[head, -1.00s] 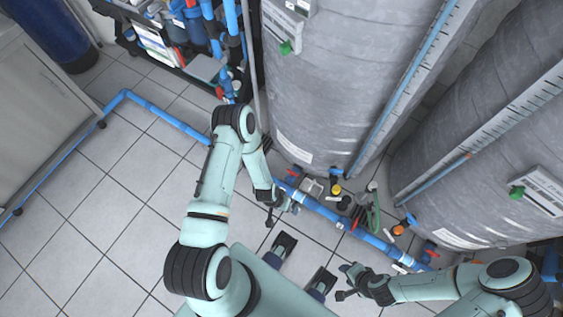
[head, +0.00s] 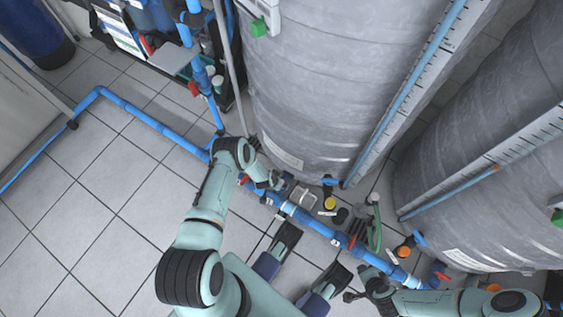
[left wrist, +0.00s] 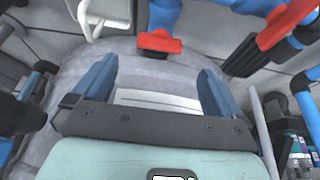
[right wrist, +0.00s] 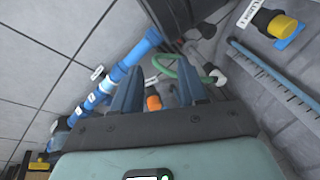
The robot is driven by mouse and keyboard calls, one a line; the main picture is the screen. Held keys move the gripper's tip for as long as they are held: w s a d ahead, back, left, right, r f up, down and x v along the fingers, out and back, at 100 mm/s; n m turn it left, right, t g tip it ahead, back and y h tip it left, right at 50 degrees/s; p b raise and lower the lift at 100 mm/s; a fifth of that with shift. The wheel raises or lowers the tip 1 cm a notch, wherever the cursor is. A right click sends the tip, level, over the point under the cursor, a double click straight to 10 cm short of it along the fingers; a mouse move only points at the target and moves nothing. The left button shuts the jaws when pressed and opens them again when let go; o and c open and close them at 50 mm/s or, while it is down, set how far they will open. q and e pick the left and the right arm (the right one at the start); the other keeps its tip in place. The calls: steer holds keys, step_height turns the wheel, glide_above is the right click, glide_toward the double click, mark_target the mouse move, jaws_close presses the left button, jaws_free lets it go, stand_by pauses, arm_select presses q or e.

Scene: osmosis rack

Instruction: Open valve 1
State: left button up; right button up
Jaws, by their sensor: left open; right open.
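A red valve handle (left wrist: 160,43) on a blue pipe shows just beyond my left gripper (left wrist: 157,80) in the left wrist view. A second, larger red handle (left wrist: 286,24) is at the upper right there. I cannot read which one is valve 1. My left gripper is open, with nothing between its fingers. My right gripper (right wrist: 156,85) is open and empty, near the pipe's right part; a red handle (head: 441,276) lies farther right.
Two large grey tanks, left (head: 330,80) and right (head: 480,120), stand behind the pipe. A green hose (head: 375,225), a yellow cap (head: 330,203) and an orange cap (head: 404,252) crowd the gap. Tiled floor (head: 100,235) is free at left.

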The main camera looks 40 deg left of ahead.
arm_select(q)
steer(key=b+x, duration=0.4)
steer(key=x, duration=0.4)
steer(key=shift+f, duration=0.2)
steer(key=shift+w+f, duration=0.15)
steer(key=shift+f, duration=0.05)
arm_select(e)
steer(key=s+d+f+g, duration=0.1)
steer(key=s+f+g, duration=0.2)
steer(key=s+f, duration=0.4)
steer(key=shift+s+d+f+m, duration=0.25)
steer(key=shift+s+m, duration=0.05)
steer(key=shift+s, duration=0.2)
arm_select(q)
steer(key=shift+c, duration=0.3)
steer(key=c, duration=0.9)
